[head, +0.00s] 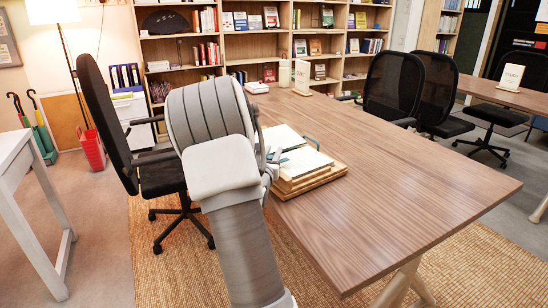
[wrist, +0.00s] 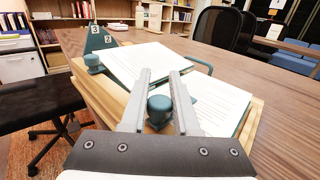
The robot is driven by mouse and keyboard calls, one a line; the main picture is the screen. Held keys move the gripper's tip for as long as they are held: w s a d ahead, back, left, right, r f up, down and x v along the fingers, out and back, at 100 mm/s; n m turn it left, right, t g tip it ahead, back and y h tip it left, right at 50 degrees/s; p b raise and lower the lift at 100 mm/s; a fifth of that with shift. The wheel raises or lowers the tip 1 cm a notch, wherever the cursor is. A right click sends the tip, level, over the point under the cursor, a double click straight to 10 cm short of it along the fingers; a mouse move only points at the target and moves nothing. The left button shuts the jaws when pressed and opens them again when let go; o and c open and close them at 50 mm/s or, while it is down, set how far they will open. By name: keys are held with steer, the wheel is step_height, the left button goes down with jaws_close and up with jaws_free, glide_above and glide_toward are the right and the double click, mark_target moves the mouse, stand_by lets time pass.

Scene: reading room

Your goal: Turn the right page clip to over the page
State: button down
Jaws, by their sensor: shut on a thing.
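An open book with printed pages lies on a wooden stand (wrist: 98,92) at the table's edge; its page (wrist: 222,104) shows in the wrist view. My gripper (wrist: 160,100) is shut on a round teal knob (wrist: 159,112) at the near edge of the stand. A second teal knob (wrist: 93,62) stands at the far left corner of the stand. In the head view the book (head: 300,163) shows, but my arm hides most of the gripper and the held knob.
A teal wedge with the numbers 3 and 2 (wrist: 99,40) stands behind the book. The wooden table (head: 400,170) is clear to the right. A black office chair (head: 110,120) stands close on the left. More chairs (head: 393,85) are across the table.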

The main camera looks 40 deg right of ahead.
steer(key=shift+n+t, duration=0.3)
steer(key=shift+t, duration=0.1)
steer(key=c, duration=0.7)
jaws_free()
steer(key=shift+o, duration=0.2)
steer(key=shift+a, duration=0.1)
steer(key=p+v, duration=0.4)
steer(key=v, duration=1.3)
steer(key=shift+r, duration=0.25)
steer(key=shift+s, duration=0.15)
